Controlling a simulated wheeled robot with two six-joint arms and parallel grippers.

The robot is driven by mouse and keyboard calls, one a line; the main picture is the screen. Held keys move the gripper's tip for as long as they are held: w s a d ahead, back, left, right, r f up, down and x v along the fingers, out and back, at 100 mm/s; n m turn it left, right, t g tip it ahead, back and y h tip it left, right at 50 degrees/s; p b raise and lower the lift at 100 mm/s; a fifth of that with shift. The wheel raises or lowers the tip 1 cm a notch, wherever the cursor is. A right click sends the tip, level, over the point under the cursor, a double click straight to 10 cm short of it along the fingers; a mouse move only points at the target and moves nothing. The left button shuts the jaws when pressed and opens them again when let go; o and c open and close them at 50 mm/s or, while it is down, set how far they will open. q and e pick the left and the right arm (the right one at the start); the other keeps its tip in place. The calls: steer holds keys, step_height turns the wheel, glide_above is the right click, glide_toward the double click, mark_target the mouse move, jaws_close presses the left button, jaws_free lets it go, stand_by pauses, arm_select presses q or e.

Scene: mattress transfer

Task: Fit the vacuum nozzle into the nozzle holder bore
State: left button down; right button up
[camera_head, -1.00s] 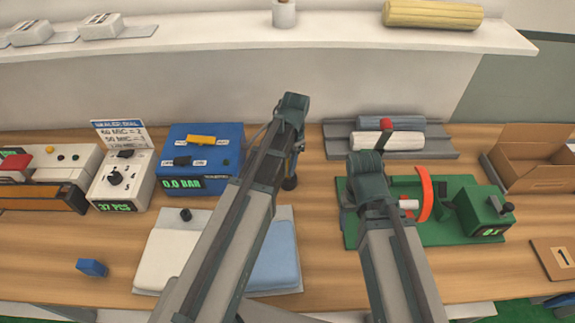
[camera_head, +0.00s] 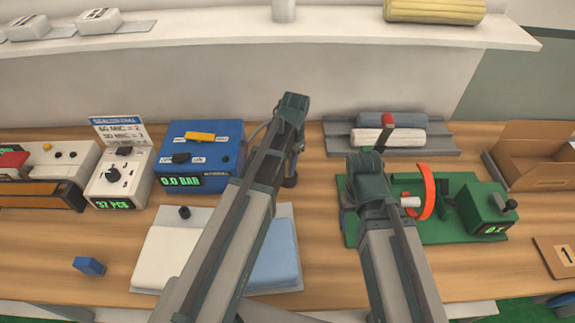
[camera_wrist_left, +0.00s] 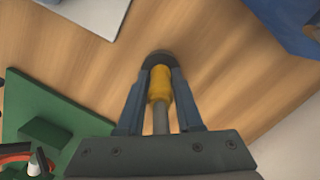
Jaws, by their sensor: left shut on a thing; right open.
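My left gripper (camera_wrist_left: 159,95) is shut on the vacuum nozzle (camera_wrist_left: 160,83), a yellow collar on a grey stem with a dark round end. In the head view, the nozzle's dark end (camera_head: 290,181) hangs over bare wood between the blue box and the green plate; its gap to the table is unclear. My right gripper (camera_head: 350,198) is open at the left of the green plate (camera_head: 462,232), its fingers mostly hidden by its arm. I cannot make out the holder bore for certain. A red ring (camera_head: 428,192) stands on the green plate beside a white cylinder (camera_head: 411,202).
A blue box (camera_head: 222,152) reads 0.0 BAR. Rolls lie on a grey rack (camera_head: 440,143) at the back. A cardboard box (camera_head: 530,160) stands right. Bare wood lies between mattress and plate.

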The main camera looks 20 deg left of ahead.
arm_select(q)
steer(key=shift+f, duration=0.1)
arm_select(e)
steer(key=shift+f, duration=0.1)
arm_select(q)
steer(key=shift+c, duration=2.4)
jaws_free()
step_height(320, 180, up, 14)
steer(key=w+p, duration=0.1)
steer(key=p, duration=1.2)
steer(key=shift+w+d+p, duration=0.15)
steer(key=shift+d+p, duration=0.2)
steer(key=shift+d, duration=0.1)
arm_select(e)
step_height(320, 180, up, 14)
arm_select(q)
steer(key=shift+f, duration=0.15)
arm_select(e)
steer(key=shift+f, duration=0.15)
